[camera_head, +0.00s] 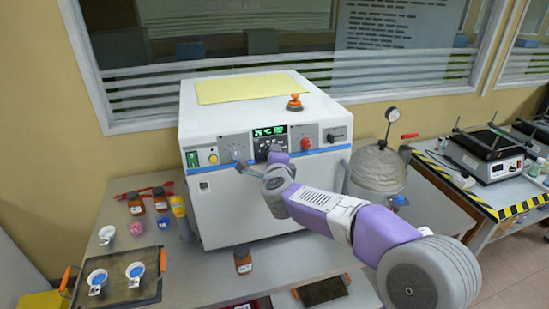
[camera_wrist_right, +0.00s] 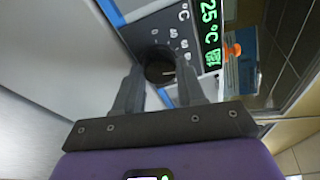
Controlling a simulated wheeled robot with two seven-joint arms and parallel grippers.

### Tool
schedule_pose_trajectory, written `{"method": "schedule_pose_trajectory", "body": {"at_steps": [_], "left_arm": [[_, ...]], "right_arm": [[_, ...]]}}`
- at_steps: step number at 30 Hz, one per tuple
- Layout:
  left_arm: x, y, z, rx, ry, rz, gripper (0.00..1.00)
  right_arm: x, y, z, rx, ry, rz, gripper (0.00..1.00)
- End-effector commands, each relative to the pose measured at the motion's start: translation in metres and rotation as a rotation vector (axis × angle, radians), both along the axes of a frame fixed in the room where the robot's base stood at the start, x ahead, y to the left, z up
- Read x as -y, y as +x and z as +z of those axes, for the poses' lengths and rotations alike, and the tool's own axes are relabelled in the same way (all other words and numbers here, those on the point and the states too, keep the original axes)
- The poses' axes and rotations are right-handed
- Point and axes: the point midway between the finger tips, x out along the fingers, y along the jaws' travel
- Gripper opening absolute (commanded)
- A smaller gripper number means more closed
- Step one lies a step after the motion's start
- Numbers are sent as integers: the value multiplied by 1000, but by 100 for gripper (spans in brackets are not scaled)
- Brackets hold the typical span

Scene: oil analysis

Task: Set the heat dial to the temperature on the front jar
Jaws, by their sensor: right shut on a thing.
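The black heat dial (camera_wrist_right: 160,65) sits on the machine's front panel, beside a printed scale with a °C mark, in the right wrist view. My right gripper (camera_wrist_right: 161,78) is shut on the dial, one finger on each side. In the head view my right gripper (camera_head: 260,160) is at the panel and hides the dial. The green display (camera_wrist_right: 209,22) reads 25 °C. The front jar (camera_head: 243,260) is brown with an orange-brown lid and stands on the table before the white machine (camera_head: 250,205). Its label is too small to read. My left gripper is out of view.
Brown jars (camera_head: 160,199) and a yellow container (camera_head: 179,207) stand left of the machine. A dark tray (camera_head: 120,291) with white cups is at front left. A grey metal vessel (camera_head: 378,168) with a gauge stands right, near my arm.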

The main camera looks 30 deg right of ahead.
Motion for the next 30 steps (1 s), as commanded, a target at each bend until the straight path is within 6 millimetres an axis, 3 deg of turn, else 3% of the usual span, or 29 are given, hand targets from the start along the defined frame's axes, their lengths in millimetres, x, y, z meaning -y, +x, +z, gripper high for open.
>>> {"method": "schedule_pose_trajectory", "body": {"at_steps": [14, 15, 19, 30], "left_arm": [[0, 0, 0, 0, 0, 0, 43], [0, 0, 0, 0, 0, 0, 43], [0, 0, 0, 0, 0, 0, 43], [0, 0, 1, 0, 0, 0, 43]], "right_arm": [[0, 0, 1, 4, 10, -2, 9], [0, 0, 1, 4, 10, -2, 46], [0, 0, 0, 4, 10, -2, 65], [-3, -6, 3, 5, 10, -2, 65]]}}
